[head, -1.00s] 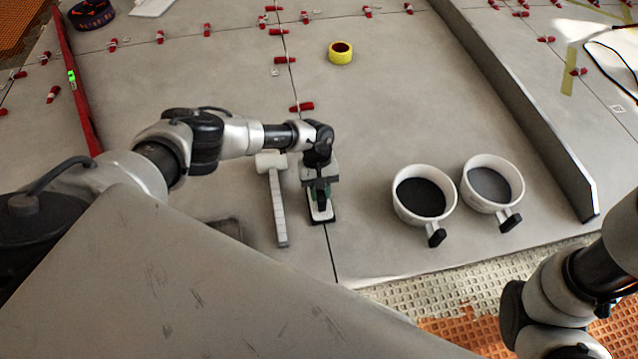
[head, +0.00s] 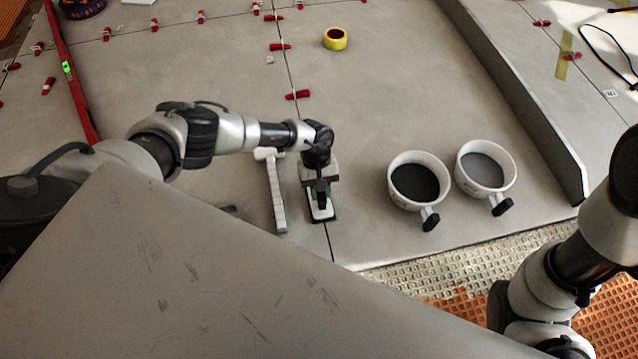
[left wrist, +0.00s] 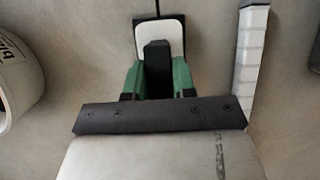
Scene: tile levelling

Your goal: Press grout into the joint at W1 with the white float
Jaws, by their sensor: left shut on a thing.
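The white float (head: 325,214) is a small white plate with a dark edge and a black handle. It is at the thin dark joint (head: 328,240) between two grey tiles. My left gripper (head: 319,192) is shut on its handle from above. In the left wrist view, the green-sided fingers (left wrist: 158,78) clasp the black handle, with the white plate (left wrist: 160,35) beyond and the joint line at its far end. I cannot tell whether the float touches the tile. No W1 label is legible; a small tag (head: 611,93) lies at right. My right gripper is out of view.
Two white buckets (head: 393,188) (head: 461,165), one with dark and one with grey contents, stand to the right. Yellow tape (head: 335,39) and red clips lie farther back. A raised grey edge piece (head: 530,115) stands at right.

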